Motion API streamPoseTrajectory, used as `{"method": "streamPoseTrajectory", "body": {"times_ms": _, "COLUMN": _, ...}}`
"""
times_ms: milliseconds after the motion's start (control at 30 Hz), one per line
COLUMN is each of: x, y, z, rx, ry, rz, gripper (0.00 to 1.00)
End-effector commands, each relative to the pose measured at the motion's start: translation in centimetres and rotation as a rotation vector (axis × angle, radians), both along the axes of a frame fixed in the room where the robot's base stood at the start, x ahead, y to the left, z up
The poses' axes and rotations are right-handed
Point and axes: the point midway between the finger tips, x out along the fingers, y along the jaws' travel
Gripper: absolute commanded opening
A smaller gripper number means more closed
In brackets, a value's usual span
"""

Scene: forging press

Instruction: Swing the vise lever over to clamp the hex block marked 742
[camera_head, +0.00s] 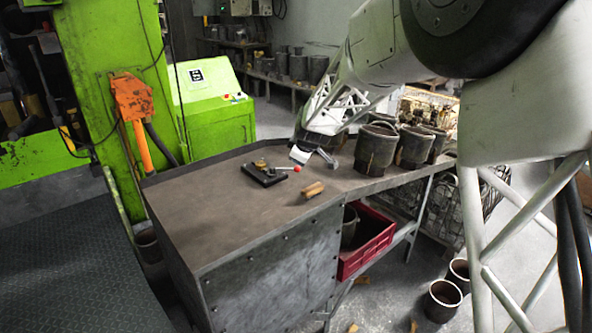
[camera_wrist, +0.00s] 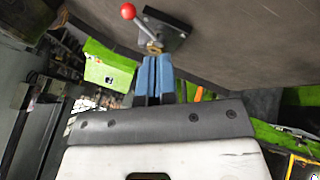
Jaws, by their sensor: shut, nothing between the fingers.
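The vise (camera_head: 264,175) is a dark flat base on the workbench, and it also shows at the top of the wrist view (camera_wrist: 172,28). Its metal lever (camera_head: 283,168) ends in a red ball (camera_head: 298,169) and points right in the head view. A small brass-coloured piece (camera_head: 261,164) sits on the vise; I cannot read a 742 mark or tell whether it is the hex block. My gripper (camera_wrist: 155,58) has blue fingers, shut and empty. In the wrist view its tips appear just below the brass piece; I cannot tell whether they touch anything.
A wooden handle-like piece (camera_head: 314,190) lies near the front edge of the workbench (camera_head: 225,210). Several dark metal pots (camera_head: 375,150) stand on the bench to the right. A green machine (camera_head: 215,110) is behind. The left part of the bench is clear.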

Motion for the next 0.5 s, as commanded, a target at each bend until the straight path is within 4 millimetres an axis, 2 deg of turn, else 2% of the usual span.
{"method": "streamPoseTrajectory", "body": {"times_ms": 500, "x": 0.42, "y": 0.24, "z": -0.69, "rx": 0.000, "ry": 0.001, "rz": 0.000, "gripper": 0.00}}
